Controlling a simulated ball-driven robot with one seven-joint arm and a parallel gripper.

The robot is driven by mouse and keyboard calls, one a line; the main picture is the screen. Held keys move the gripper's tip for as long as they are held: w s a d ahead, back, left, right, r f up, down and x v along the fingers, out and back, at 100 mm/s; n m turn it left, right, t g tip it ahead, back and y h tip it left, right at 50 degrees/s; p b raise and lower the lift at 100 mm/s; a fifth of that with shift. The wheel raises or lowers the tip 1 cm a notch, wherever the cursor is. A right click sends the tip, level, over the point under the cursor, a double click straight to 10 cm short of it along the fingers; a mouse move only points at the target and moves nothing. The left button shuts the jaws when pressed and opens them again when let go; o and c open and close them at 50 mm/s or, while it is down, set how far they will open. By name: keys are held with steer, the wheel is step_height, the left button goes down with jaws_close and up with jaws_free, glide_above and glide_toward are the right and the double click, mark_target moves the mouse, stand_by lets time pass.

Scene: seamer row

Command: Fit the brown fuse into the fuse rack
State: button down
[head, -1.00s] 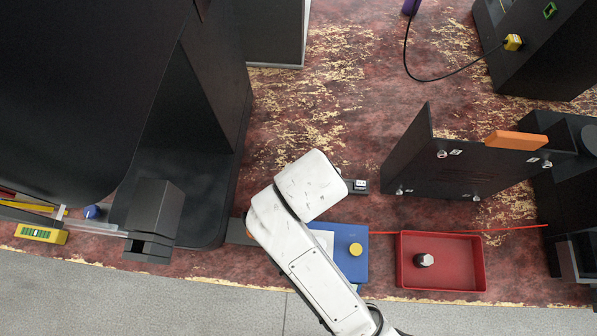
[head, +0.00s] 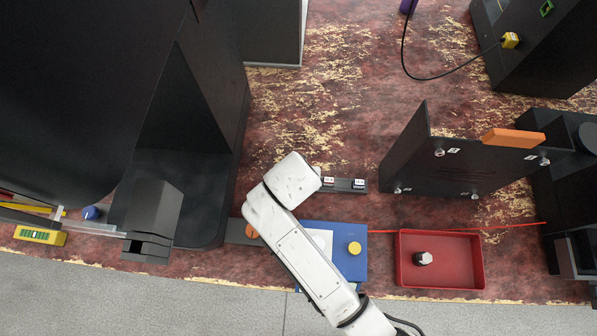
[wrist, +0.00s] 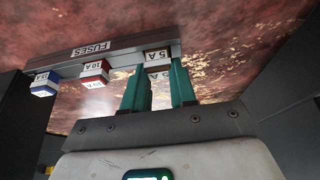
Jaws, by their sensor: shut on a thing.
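The fuse rack (head: 345,185) is a dark grey strip on the worn red bench, partly under my wrist in the head view. In the wrist view the rack (wrist: 120,53) carries an upside-down "FUSES" label, a red fuse (wrist: 95,75) and a blue fuse (wrist: 44,86). A "5 A" plate shows at its right end. My gripper (wrist: 159,84), with green fingers, is shut on a fuse (wrist: 158,71) with a "5 A" label, right by that end. Its brown body is mostly hidden between the fingers. I cannot tell whether it is seated. The head view hides my fingers.
A blue board (head: 352,267) with a yellow knob and a red tray (head: 405,279) holding a nut-like part lie near the front edge. A black bracket panel (head: 440,165) stands right of the rack. A tall black machine (head: 185,130) stands left. The bench behind the rack is clear.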

steer(key=shift+f, duration=0.1)
steer(key=c, duration=0.9)
jaws_free()
steer(key=v, duration=1.2)
steer(key=shift+p, duration=0.3)
steer(key=shift+w, duration=0.1)
steer(key=s+d+f+g, duration=0.1)
steer(key=s+d+f, duration=0.2)
steer(key=d, duration=0.6)
steer(key=s+d+f+g, duration=0.1)
steer(key=s+d+f, duration=0.1)
steer(key=d, duration=0.8)
steer(key=shift+g, duration=0.8)
steer(key=s+d, duration=0.3)
steer(key=s+d+f, duration=0.1)
steer(key=s+d, duration=0.2)
steer(key=s, duration=0.1)
steer(key=s+d, duration=0.3)
steer(key=d, duration=0.1)
steer(key=shift+s+f, duration=0.35)
steer(key=shift+f, duration=0.05)
